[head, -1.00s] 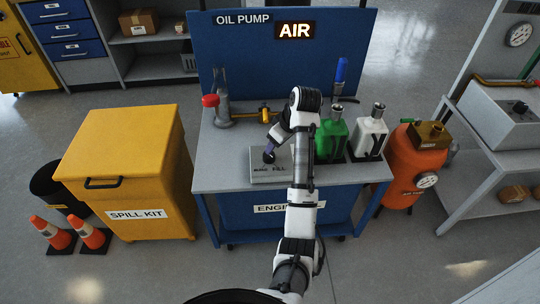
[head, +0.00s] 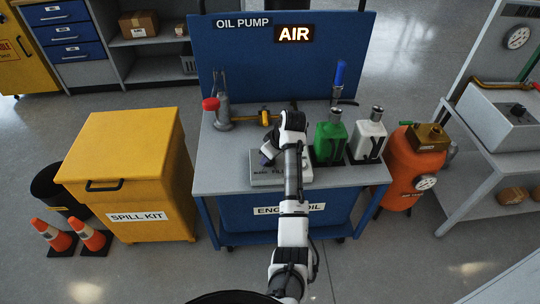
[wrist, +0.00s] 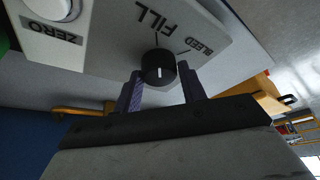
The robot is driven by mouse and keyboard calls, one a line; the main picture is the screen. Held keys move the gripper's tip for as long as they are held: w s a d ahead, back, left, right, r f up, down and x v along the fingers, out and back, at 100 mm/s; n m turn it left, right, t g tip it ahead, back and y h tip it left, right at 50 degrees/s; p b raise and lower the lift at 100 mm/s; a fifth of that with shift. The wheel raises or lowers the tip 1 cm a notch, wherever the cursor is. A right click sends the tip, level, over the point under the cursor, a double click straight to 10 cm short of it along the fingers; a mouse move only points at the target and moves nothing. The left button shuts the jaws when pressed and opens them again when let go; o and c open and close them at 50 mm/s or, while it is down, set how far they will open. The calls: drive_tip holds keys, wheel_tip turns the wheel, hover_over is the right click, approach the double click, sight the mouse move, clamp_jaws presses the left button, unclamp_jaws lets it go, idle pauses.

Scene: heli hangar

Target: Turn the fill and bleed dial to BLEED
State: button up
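The black fill and bleed dial (wrist: 158,68) sits on a light grey panel (wrist: 100,30) on the cart. In the wrist view, FILL is printed above the dial and BLEED to its upper right, each with a short tick. A white mark on the dial faces down toward my gripper, away from both words. My gripper (wrist: 160,80) is open, with one purple finger on each side of the dial. Slim gaps seem to show; contact is unclear. In the head view, my gripper (head: 267,157) is over the panel (head: 258,183) and hides the dial.
Green (head: 330,138) and white (head: 368,136) bottles stand right of my arm. The ZERO button (wrist: 50,8) is beside the dial. A blue backboard (head: 230,60) with a lit AIR sign (head: 294,33) rises behind.

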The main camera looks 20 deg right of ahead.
drive_tip(key=c, duration=0.5)
drive_tip(key=shift+r+m+p, duration=0.1)
drive_tip(key=shift+m+p, duration=0.2)
drive_tip(key=shift+p, duration=0.05)
drive_tip(key=m+p, duration=0.1)
drive_tip(key=m+h+p, duration=0.1)
drive_tip(key=m+p, duration=0.1)
drive_tip(key=shift+a+r+t, duration=0.15)
drive_tip(key=shift+a+t, duration=0.05)
drive_tip(key=shift+t, duration=0.2)
drive_tip(key=m+h+p, duration=0.2)
drive_tip(key=m+p, duration=0.1)
drive_tip(key=m, duration=0.1)
drive_tip(key=shift+a+m+p, duration=0.15)
drive_tip(key=shift+m+p, duration=0.2)
drive_tip(key=shift+m, duration=0.05)
drive_tip(key=m+h+p, duration=0.1)
drive_tip(key=m, duration=0.1)
drive_tip(key=m+g+h+p, duration=0.1)
drive_tip(key=m, duration=0.2)
drive_tip(key=shift+m, duration=0.3)
drive_tip(key=shift+w, duration=0.1)
drive_tip(key=o, duration=1)
drive_tip(key=shift+f, duration=0.2)
